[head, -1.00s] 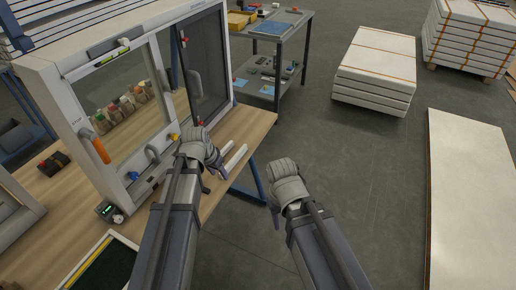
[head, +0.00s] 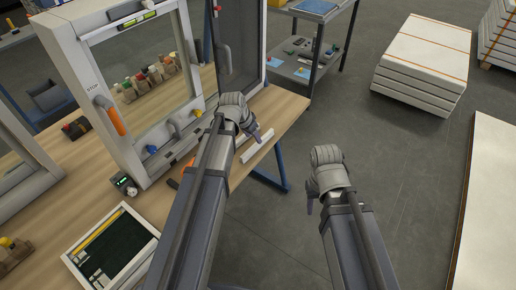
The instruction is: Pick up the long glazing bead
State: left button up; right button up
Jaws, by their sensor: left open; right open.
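A white strip that looks like a glazing bead (head: 258,147) lies on the wooden workbench (head: 283,112) near its right edge. Part of it is hidden behind my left gripper and arm. My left gripper (head: 254,134) is open above the bench, close to the strip. I cannot tell whether it touches it. A shorter white piece partly shows beside it. My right gripper (head: 311,203) is open and empty over the floor, right of the bench.
A white window frame (head: 140,160) with an orange handle (head: 110,115) stands on the bench, left of my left gripper. A grey cart (head: 305,70) stands behind. White stacked panels (head: 425,60) are on the floor at right.

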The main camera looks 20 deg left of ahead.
aim_at(258, 145)
pick_arm(q)
jog(key=shift+b+x, duration=2.4)
jog(key=shift+x, duration=0.25)
jog(key=shift+d+r, duration=0.1)
jog(key=shift+d, duration=0.05)
jog(key=shift+c, duration=0.4)
grip_shut()
